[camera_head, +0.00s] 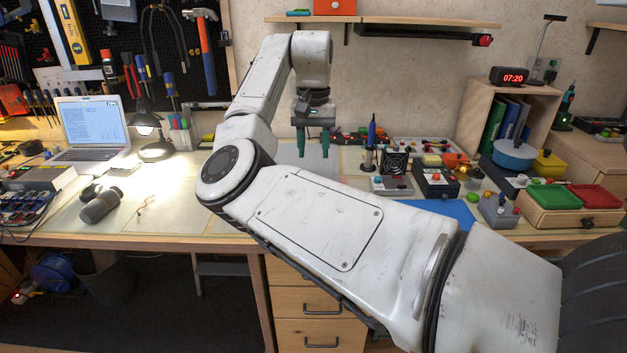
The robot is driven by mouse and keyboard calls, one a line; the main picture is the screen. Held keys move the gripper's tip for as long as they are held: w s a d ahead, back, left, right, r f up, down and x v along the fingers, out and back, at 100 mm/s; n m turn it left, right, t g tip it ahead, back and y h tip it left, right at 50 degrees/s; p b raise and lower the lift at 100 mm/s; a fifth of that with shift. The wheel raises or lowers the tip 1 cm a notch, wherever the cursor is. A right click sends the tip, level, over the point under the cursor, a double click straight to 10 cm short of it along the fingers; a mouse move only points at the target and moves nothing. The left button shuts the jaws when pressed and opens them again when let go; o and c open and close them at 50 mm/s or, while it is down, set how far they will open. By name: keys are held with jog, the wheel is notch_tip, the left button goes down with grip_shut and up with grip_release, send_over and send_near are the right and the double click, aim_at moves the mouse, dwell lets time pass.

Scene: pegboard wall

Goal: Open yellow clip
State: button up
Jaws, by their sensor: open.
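I cannot make out a yellow clip for certain. A small yellow block (432,160) lies among the small parts at the back of the bench, right of my gripper. A larger yellow object (548,163) stands at the right, beside a blue round container. My gripper (313,143) hangs pointing down over the back middle of the bench, its two dark fingers apart and nothing visible between them. It is to the left of both yellow objects. My own arm crosses the foreground and hides part of the bench's middle and front.
A lit lamp (147,128), a laptop (92,128) and a dark cylinder (100,206) are on the left. A soldering stand (370,150), a small fan (394,163) and red and green trays (594,196) are on the right. A shelf (400,21) overhangs the back. The bench's left front is mostly clear.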

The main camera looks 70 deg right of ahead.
notch_tip(320, 180, down, 9)
jog(key=shift+r+b, duration=0.1)
jog(key=shift+b, duration=0.25)
grip_shut()
dwell(0.4)
